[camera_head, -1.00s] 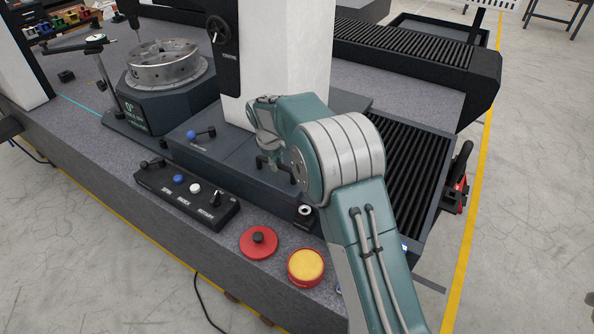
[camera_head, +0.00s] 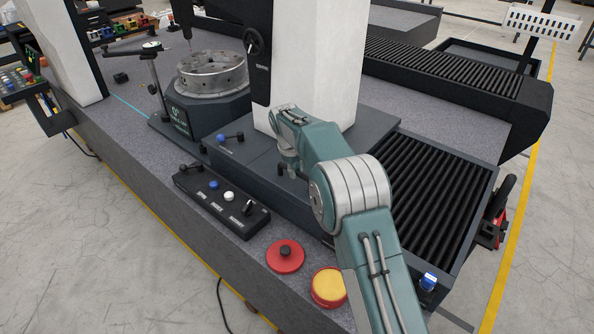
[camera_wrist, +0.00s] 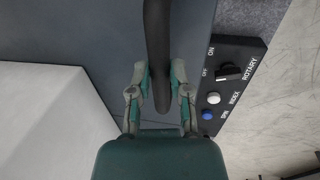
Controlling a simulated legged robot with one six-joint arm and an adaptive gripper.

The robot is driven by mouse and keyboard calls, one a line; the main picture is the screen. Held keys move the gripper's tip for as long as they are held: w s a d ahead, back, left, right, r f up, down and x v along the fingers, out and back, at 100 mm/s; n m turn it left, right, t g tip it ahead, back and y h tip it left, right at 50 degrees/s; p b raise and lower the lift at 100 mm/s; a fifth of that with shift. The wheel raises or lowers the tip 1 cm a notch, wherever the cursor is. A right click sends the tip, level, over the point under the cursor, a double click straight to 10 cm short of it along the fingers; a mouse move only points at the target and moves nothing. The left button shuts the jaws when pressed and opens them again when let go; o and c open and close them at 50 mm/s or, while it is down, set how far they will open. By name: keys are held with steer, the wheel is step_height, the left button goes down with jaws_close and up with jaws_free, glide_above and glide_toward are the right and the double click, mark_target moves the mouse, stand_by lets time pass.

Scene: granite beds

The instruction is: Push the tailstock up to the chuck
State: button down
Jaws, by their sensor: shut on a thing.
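The round metal chuck (camera_head: 205,80) sits on a dark rotary base with a green-lit display. Just to its right is a tall white column (camera_head: 315,60) on a dark grey carriage (camera_head: 235,160), which appears to be the tailstock. A black handwheel (camera_head: 254,42) is on its front side. A blue-knobbed lever (camera_head: 222,137) lies on the carriage top. My gripper (camera_head: 289,168) is low beside the column, partly hidden by my arm. In the wrist view, my gripper (camera_wrist: 160,72) has its fingers on either side of a black curved bar (camera_wrist: 157,35), shut on it.
A black control box (camera_head: 222,200) with knobs and buttons sits at the front edge. Ribbed bellows (camera_head: 435,190) lie to the right. A dial indicator stand (camera_head: 155,80) stands left of the chuck.

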steer(key=c, duration=0.6)
jaws_free()
steer(key=shift+w+a+r, duration=0.1)
steer(key=shift+w+a, duration=0.05)
steer(key=shift+a, duration=0.25)
steer(key=shift+d+r, duration=0.1)
steer(key=shift+d, duration=0.1)
steer(key=r, duration=0.3)
steer(key=s+a+r, duration=0.1)
steer(key=r, duration=0.7)
steer(key=shift+s+a+r, duration=0.15)
steer(key=shift+s+a, duration=0.25)
